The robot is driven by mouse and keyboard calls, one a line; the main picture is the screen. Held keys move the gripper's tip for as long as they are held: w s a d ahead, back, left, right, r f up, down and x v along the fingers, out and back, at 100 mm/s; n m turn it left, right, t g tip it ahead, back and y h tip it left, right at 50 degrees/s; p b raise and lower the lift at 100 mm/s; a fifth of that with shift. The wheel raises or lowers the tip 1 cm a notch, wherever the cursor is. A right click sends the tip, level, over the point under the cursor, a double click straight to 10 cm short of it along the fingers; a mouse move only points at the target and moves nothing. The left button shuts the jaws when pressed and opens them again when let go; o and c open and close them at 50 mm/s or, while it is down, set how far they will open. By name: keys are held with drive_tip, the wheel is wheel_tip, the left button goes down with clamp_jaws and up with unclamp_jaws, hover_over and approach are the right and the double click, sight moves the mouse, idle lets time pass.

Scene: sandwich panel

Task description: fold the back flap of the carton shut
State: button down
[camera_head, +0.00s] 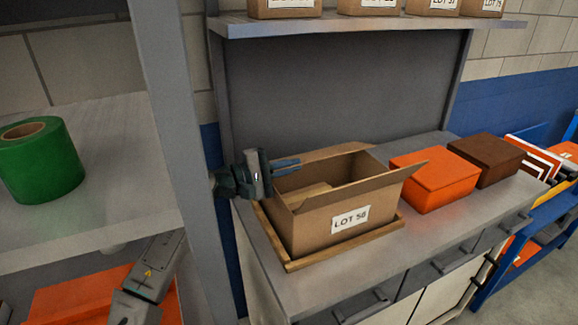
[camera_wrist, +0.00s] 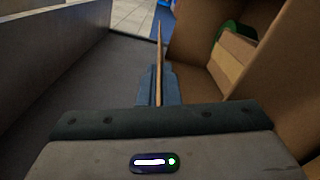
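The brown carton (camera_head: 312,226), labelled LOT 56, stands open-topped on the bench. Its back flap (camera_head: 345,150) rises along the far rim; in the wrist view the flap (camera_wrist: 160,50) appears as a thin upright edge. My gripper (camera_head: 287,165) is at the carton's back left corner, reaching in from the left. In the wrist view its blue fingers (camera_wrist: 159,86) lie close against both faces of the flap, shut on it. The right flap (camera_head: 405,178) slants outward and up. The carton's floor is mostly hidden in the head view.
A wooden tray (camera_head: 345,252) lies under the carton. An orange box (camera_head: 434,181) and a dark brown box (camera_head: 487,159) stand to its right. A shelf with lot boxes (camera_head: 370,20) hangs above. A grey post (camera_head: 178,150) and a green tape roll (camera_head: 45,170) are at left.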

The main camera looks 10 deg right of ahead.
idle(0.3)
drive_tip(key=shift+s+f+m+b, duration=0.15)
drive_tip(key=shift+f+m+b, duration=0.5)
drive_tip(key=shift+b, duration=0.2)
drive_tip(key=shift+r, duration=0.1)
drive_tip(key=c, duration=1.6)
unclamp_jaws()
drive_tip(key=shift+c, duration=0.2)
